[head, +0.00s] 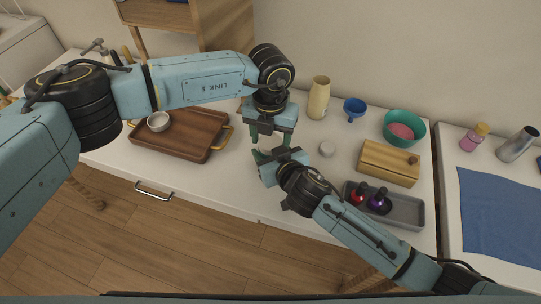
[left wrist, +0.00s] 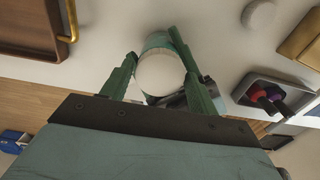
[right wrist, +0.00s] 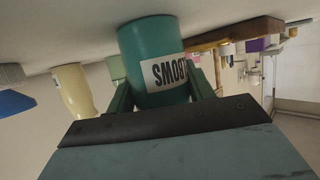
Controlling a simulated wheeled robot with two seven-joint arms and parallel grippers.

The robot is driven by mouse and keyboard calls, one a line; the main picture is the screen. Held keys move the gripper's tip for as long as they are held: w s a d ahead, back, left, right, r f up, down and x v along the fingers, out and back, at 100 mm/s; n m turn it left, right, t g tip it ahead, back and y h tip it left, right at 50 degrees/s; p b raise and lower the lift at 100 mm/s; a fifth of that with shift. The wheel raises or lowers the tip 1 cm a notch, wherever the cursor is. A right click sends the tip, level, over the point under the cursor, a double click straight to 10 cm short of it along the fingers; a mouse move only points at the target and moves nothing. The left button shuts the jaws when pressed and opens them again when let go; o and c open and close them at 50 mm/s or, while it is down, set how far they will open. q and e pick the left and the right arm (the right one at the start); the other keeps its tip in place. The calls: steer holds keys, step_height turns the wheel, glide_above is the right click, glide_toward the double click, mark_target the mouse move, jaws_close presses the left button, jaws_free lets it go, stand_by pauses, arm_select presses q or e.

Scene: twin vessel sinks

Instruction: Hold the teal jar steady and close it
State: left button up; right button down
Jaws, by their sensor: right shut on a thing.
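The teal jar (right wrist: 150,50) stands upright on the white counter, with a dark-lettered white label, in the right wrist view. My right gripper (head: 267,157) is shut on its sides, one finger on each side. In the left wrist view a pale round top (left wrist: 160,75) shows on the jar. I cannot tell whether it is a seated lid. My left gripper (head: 268,138) points down from above, its fingers apart on either side of that top. Contact is not clear. In the head view the grippers hide most of the jar.
A pale round disc (head: 326,148) lies right of the grippers. A wooden tray (head: 190,148) lies left.

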arm_select(q)
steer(key=c, duration=0.7)
steer(key=o, duration=1)
steer(key=shift+o, duration=0.2)
steer(key=shift+r, duration=2.35)
steer(key=shift+c, duration=0.3)
steer(key=shift+s+d+r+n, duration=0.2)
steer(key=shift+d+r+n, duration=0.15)
steer(key=shift+r+n, duration=0.65)
steer(key=shift+n, duration=0.3)
steer(key=shift+w+a+r+n, duration=0.2)
steer(key=shift+a+r+n, duration=0.15)
steer(key=shift+r+n, duration=0.5)
